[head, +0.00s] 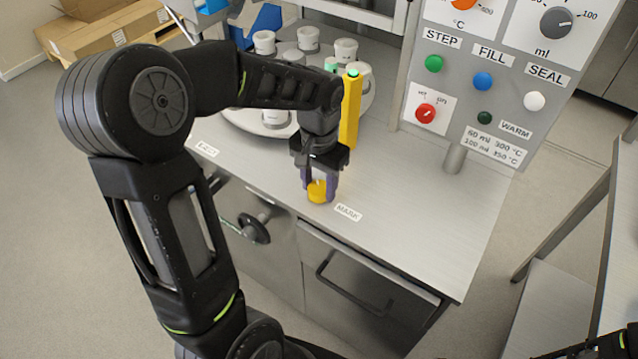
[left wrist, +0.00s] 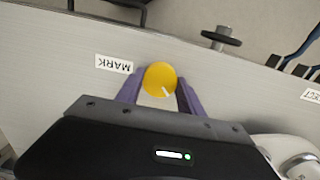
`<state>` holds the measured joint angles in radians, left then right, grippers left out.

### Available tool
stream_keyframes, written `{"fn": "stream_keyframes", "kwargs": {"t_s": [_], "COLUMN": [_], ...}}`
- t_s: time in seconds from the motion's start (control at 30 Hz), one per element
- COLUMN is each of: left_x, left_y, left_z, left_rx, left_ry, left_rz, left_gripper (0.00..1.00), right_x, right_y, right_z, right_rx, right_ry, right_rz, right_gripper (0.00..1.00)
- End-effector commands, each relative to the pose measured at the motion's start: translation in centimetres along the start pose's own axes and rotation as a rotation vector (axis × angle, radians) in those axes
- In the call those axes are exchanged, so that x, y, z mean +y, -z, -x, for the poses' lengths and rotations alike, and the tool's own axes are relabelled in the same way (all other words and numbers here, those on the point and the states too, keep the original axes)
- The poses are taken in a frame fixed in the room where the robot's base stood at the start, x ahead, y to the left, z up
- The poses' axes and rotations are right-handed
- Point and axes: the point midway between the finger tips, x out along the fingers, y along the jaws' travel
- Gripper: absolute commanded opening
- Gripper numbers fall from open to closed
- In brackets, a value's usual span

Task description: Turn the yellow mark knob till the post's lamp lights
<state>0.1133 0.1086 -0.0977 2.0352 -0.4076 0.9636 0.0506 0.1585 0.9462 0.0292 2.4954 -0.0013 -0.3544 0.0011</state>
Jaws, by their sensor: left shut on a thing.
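The yellow mark knob (head: 318,192) sits on the steel worktop beside the MARK label (head: 348,212). In the left wrist view the knob (left wrist: 159,76) shows a short white pointer line toward the picture's lower right. My left gripper (head: 320,186) points down from above with its purple fingers on either side of the knob, shut on it. The yellow post (head: 350,112) stands behind the gripper. The lamp (head: 352,72) on its top shows bright green. My right gripper is out of view; only a bit of my right arm shows at the lower right corner.
A round turntable (head: 238,121) with several white cups stands behind my left arm. A control panel (head: 460,100) with knobs and buttons rises at the back right. A handwheel (head: 254,228) and a drawer handle (head: 350,295) are on the cabinet front. The worktop's right side is clear.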

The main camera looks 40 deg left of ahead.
Motion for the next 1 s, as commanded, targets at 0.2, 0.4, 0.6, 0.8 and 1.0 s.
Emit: {"fn": "stream_keyframes", "kwargs": {"t_s": [0.2,0.4,0.6,0.8,1.0], "left_x": [0.0,0.0,0.0,0.0,0.0], "left_y": [0.1,0.0,0.0,0.1,0.1], "left_z": [0.1,0.1,0.0,1.2,4.4], "left_rx": [0.003,0.001,0.001,0.004,0.006], "left_ry": [0.001,0.000,0.000,0.001,0.000], "left_rz": [-0.001,-0.001,-0.001,-0.001,0.000], "left_gripper": [0.53,0.66,0.66,0.66,0.66], "right_x": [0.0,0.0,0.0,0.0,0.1], "right_y": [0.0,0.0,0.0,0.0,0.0], "right_z": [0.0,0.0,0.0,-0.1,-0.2], "right_rx": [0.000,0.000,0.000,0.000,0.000], "right_ry": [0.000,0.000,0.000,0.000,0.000], "right_rz": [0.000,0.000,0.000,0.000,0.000], "right_gripper": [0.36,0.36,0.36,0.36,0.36]}}
